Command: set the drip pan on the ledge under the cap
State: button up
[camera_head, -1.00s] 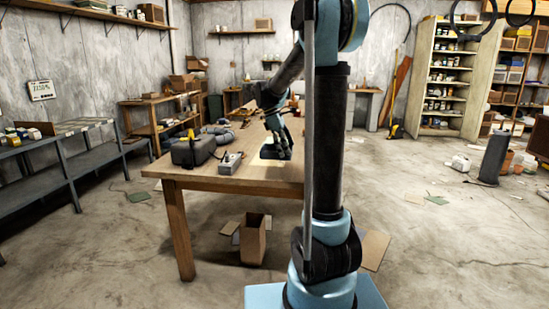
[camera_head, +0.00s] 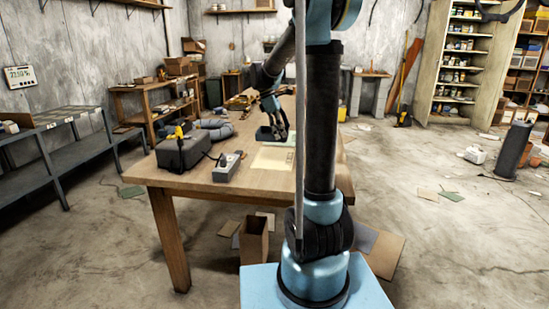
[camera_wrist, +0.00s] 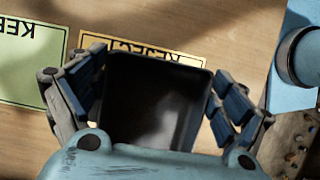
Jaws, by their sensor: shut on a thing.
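The drip pan looks like a black, open, squarish tray (camera_wrist: 150,105) in the wrist view. My gripper (camera_wrist: 158,100) has its blue-padded fingers on the pan's left and right sides, shut on it. In the head view my gripper (camera_head: 274,125) is over the wooden table, with the dark pan (camera_head: 265,134) small and partly hidden by the fingers. I cannot make out the ledge or the cap in either view.
On the wooden table (camera_head: 185,181), a yellow card marked REJECT (camera_wrist: 125,48) lies partly behind the pan, beside a green card (camera_wrist: 25,70).

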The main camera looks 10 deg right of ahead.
jog(key=shift+w+d, duration=0.15)
jog(key=shift+f, duration=5)
jog(key=o, duration=0.8)
jog(key=shift+f, duration=0.1)
